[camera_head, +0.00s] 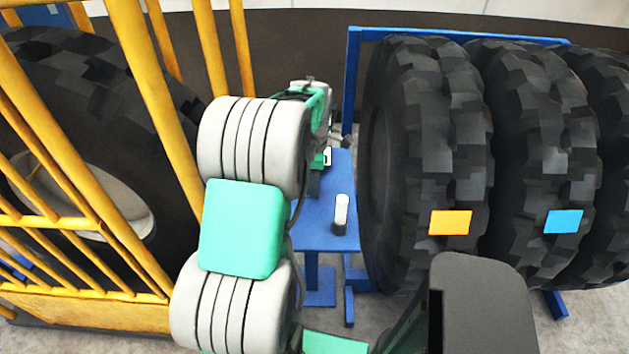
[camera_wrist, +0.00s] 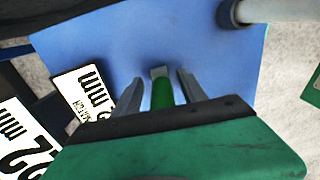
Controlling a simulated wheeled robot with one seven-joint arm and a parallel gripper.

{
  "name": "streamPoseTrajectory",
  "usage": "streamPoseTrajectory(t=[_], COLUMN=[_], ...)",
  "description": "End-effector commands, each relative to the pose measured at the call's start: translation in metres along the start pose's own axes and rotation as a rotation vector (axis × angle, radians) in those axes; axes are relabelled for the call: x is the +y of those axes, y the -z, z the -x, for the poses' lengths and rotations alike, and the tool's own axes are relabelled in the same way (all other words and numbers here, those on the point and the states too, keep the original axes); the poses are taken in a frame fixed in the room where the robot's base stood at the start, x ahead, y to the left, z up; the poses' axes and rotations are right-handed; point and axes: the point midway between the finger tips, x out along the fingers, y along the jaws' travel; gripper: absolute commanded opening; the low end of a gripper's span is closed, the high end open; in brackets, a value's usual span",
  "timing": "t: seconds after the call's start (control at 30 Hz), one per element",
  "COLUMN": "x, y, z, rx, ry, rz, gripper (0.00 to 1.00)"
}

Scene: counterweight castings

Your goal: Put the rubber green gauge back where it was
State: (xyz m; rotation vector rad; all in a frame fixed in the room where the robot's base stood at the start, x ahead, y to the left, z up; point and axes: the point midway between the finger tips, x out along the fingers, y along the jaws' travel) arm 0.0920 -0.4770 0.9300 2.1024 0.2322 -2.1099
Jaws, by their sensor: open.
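The green gauge (camera_wrist: 162,95), a narrow green piece with a grey end, shows in the wrist view over the blue table (camera_wrist: 125,50). My gripper (camera_wrist: 160,77) is open, with one grey finger on each side of the gauge and a gap visible on both sides. I cannot tell whether the gauge rests on the table or stands in something; its near end is hidden by my green gripper body. In the head view my arm covers much of the blue table (camera_head: 312,240), and the gauge cannot be made out there.
White plates marked "22 mm" (camera_wrist: 85,92) lie left of my gripper. A pale cylinder with a dark end (camera_head: 340,213) is on the table's right side. Large tyres (camera_head: 425,150) on a blue rack stand close at right. A yellow barred cage (camera_head: 150,90) stands at left.

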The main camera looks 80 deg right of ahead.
Motion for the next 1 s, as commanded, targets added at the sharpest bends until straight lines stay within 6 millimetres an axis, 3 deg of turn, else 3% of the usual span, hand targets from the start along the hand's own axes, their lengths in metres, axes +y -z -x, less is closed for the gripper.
streamPoseTrajectory(t=[0.17, 0.5, 0.67, 1.0], x=[0.002, 0.001, 0.001, 0.0], y=[0.0, 0.0, 0.0, 0.001], z=[0.028, 0.107, 0.121, 0.121], rx=[-0.001, -0.001, 0.0, 0.0], ry=[-0.008, -0.004, -0.002, -0.002], rz=[0.0, 0.0, 0.0, 0.0], gripper=[0.49, 0.49, 0.49, 0.49])
